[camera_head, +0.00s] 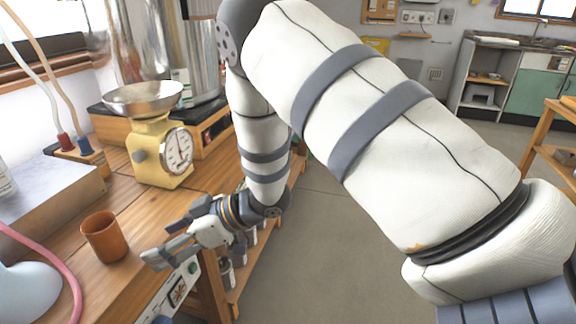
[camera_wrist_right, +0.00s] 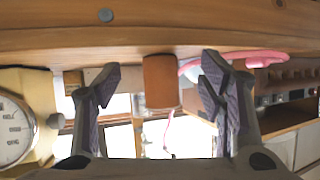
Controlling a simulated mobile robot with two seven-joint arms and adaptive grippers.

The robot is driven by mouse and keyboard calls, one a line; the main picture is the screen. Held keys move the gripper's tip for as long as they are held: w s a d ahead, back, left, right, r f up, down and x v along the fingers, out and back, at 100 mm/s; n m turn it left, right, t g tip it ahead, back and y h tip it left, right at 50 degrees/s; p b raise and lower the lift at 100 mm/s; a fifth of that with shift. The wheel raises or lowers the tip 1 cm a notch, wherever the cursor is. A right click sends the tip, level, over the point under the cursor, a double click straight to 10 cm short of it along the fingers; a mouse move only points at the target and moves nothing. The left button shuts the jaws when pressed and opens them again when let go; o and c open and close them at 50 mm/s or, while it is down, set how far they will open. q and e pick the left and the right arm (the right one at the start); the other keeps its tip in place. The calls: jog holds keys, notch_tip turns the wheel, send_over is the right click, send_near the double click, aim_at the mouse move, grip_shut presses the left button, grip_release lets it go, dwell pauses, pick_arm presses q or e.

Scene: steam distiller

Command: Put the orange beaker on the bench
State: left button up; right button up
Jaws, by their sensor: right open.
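The orange beaker (camera_head: 105,237) stands upright on the wooden bench (camera_head: 130,205), near the bench's edge. My right gripper (camera_head: 163,246) is open and empty, just to the right of the beaker, with its fingers pointing towards it. In the right wrist view, which is upside down, the beaker (camera_wrist_right: 162,82) shows between the two spread fingers, beyond their tips and apart from them. My left gripper is not in view.
A yellow scale (camera_head: 160,150) with a metal bowl stands behind the beaker. A pink hose (camera_head: 70,272) and a pale rounded vessel (camera_head: 27,293) are at the front left. A grey metal box (camera_head: 45,190) is to the left. Bare bench lies between beaker and scale.

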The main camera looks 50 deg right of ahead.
jog(key=s+f+m+g+h, duration=0.4)
jog(key=s+f, duration=1)
jog(key=f, duration=0.3)
jog(key=s+d+f+m+g+h, duration=0.1)
jog(key=s+f+g, duration=0.2)
jog(key=s, duration=0.7)
jog(key=s+d+f+m+g+h, duration=0.1)
jog(key=s+f+m+g+h, duration=0.15)
jog(key=s, duration=0.65)
jog(key=s+g, duration=0.4)
jog(key=s, duration=1.1)
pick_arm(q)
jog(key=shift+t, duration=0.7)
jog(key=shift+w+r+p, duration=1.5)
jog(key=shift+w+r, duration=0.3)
pick_arm(e)
jog(key=w+r+t, duration=0.1)
jog(key=w+r, duration=0.3)
jog(key=shift+d+r+t+h, duration=0.15)
jog(key=shift+r+t+h, duration=0.05)
jog(key=shift+t+h, duration=0.15)
